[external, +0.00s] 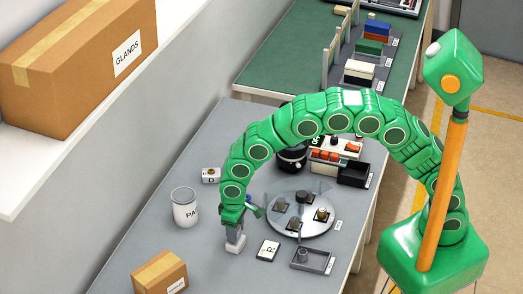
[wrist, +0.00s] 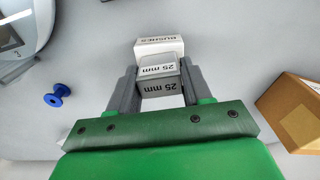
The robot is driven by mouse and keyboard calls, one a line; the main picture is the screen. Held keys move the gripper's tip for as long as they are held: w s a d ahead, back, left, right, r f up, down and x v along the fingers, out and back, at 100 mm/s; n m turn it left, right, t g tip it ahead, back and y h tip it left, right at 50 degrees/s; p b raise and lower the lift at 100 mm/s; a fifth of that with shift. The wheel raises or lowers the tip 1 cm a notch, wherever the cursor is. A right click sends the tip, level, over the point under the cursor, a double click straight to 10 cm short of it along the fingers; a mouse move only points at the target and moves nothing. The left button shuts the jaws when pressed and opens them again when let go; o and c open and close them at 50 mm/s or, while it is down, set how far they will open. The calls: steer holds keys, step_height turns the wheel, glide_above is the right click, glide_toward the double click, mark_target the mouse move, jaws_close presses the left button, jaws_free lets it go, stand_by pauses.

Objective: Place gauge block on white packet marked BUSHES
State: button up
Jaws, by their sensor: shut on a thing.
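My gripper (wrist: 159,70) is shut on a grey gauge block (wrist: 161,88) marked 25 mm, with one finger on each side of it. The white packet (wrist: 160,44) marked BUSHES shows just beyond the block at the fingertips, partly hidden by it. In the external view my gripper (external: 235,229) points down at the grey table, and a pale block-shaped thing (external: 235,246) is right below it. I cannot tell whether the gauge block touches the packet.
A cardboard box (external: 160,272) stands at the front left, and a white tub (external: 185,207) left of the gripper. A round feeder plate (external: 302,222) lies to the right, with a card marked R (external: 269,250) and a grey tray (external: 311,259). A blue spool (wrist: 57,95) lies nearby.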

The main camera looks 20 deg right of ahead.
steer(key=o, duration=1.1)
steer(key=shift+f, duration=0.1)
step_height(320, 180, up, 12)
steer(key=shift+r, duration=0.15)
steer(key=w+d+r+m, duration=0.2)
steer(key=w+d+r, duration=0.1)
steer(key=d, duration=0.9)
steer(key=w+d+r+m, duration=0.1)
steer(key=w+d+r, duration=0.25)
steer(key=d, duration=0.75)
steer(key=w+d+r+m, duration=0.2)
steer(key=d+r, duration=0.1)
steer(key=d, duration=0.9)
steer(key=s+d+r+m+g, duration=0.1)
steer(key=s+d, duration=0.3)
steer(key=d, duration=0.4)
steer(key=s+d+r+m, duration=0.1)
steer(key=s+d, duration=0.3)
steer(key=d, duration=0.4)
steer(key=s+d, duration=0.3)
steer(key=s, duration=0.1)
steer(key=s+d+f+m, duration=0.1)
steer(key=s+d, duration=0.2)
steer(key=s, duration=0.1)
steer(key=s+d+f+m, duration=0.1)
steer(key=s+d, duration=0.2)
steer(key=s, duration=0.1)
steer(key=shift+s+g, duration=0.4)
